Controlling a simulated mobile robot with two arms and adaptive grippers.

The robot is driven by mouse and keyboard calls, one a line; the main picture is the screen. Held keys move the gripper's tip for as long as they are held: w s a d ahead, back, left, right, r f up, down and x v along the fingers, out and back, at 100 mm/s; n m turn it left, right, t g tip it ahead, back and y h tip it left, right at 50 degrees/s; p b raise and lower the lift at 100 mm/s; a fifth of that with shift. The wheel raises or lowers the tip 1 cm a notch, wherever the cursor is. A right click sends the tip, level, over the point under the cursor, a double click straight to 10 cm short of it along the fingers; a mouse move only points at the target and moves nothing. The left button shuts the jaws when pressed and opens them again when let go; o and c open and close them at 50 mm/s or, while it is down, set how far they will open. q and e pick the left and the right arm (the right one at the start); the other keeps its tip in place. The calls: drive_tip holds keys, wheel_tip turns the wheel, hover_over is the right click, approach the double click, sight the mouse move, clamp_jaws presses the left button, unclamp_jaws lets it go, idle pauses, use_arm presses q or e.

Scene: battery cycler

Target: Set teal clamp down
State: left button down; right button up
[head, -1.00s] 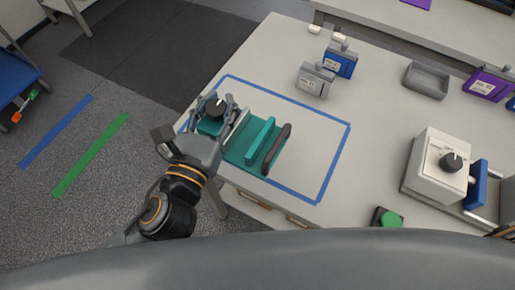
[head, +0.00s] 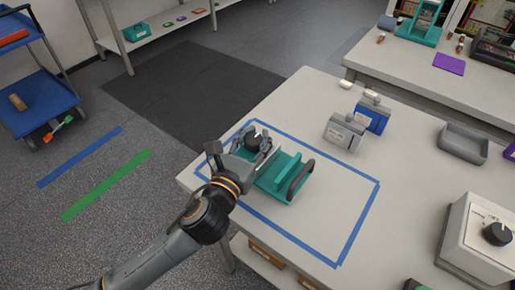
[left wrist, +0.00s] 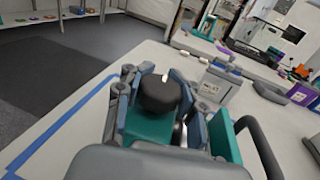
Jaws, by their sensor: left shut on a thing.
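The teal clamp (head: 280,172) has a black round knob and a dark grey handle. It is upright inside the blue tape rectangle (head: 358,226) on the light table, toward its left part. My left gripper (head: 256,144) is shut on the clamp's knob end. In the left wrist view, the fingers (left wrist: 158,92) stand on both sides of the black knob, with the clamp's teal plate (left wrist: 222,137) to the right. The clamp's underside is hidden, so I cannot tell whether it touches the table. My right gripper is out of view.
A grey block device (head: 343,132) and a blue one (head: 372,114) stand behind the rectangle. A grey tray (head: 464,143) and a white machine with a black knob (head: 482,240) are to the right. The right part of the rectangle is clear.

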sight(273, 162)
use_arm(q)
drive_tip(key=shift+w+d+f, duration=0.15)
drive_tip(key=shift+w+f, duration=0.35)
drive_tip(key=shift+w+f+b, duration=0.2)
drive_tip(key=shift+f+b, duration=0.2)
drive_tip(key=shift+f, duration=1.4)
drive_tip(key=shift+f, duration=0.1)
drive_tip(key=c, duration=1.4)
unclamp_jaws()
drive_tip(key=shift+f, duration=0.2)
drive_tip(key=o, duration=0.6)
drive_tip(key=shift+r, duration=0.1)
